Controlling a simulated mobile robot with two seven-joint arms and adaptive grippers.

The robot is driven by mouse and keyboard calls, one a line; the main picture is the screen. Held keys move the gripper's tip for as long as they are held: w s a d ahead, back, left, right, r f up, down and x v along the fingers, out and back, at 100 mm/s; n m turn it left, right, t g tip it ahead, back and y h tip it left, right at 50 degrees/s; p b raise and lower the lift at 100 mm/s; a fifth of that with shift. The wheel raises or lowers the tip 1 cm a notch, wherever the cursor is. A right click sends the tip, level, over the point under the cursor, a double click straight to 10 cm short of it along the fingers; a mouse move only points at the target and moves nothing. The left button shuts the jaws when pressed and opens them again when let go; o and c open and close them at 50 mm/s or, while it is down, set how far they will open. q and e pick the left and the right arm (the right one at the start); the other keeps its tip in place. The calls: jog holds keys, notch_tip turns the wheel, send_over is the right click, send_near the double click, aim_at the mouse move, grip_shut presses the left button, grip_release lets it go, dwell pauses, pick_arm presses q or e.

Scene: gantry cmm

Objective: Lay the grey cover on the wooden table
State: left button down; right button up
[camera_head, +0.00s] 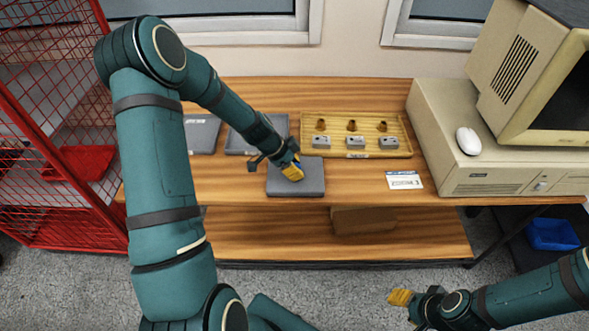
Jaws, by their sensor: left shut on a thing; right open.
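The grey cover (297,184) is a flat dark grey slab near the front edge of the wooden table (240,187). My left gripper (293,171) is shut on the cover at its back part. The cover looks level, but I cannot tell whether it touches the table or is held just above it. My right gripper (400,297) is open and empty, low in front of the table, at the bottom right of the view.
Two grey flat items (203,135) (240,144) lie behind left. A yellow tray (405,143) with several small parts and a white card (404,180) are to the right. A beige computer (455,172) stands at the right end, a red mesh rack (60,190) at left.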

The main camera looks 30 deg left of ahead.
pick_arm(q)
jog(key=shift+f, duration=0.25)
jog(key=shift+f, duration=0.1)
jog(key=c, duration=0.8)
grip_release()
jog(key=shift+r, duration=0.2)
jog(key=p+v, duration=0.2)
jog(key=v, duration=1)
jog(key=shift+s, duration=0.1)
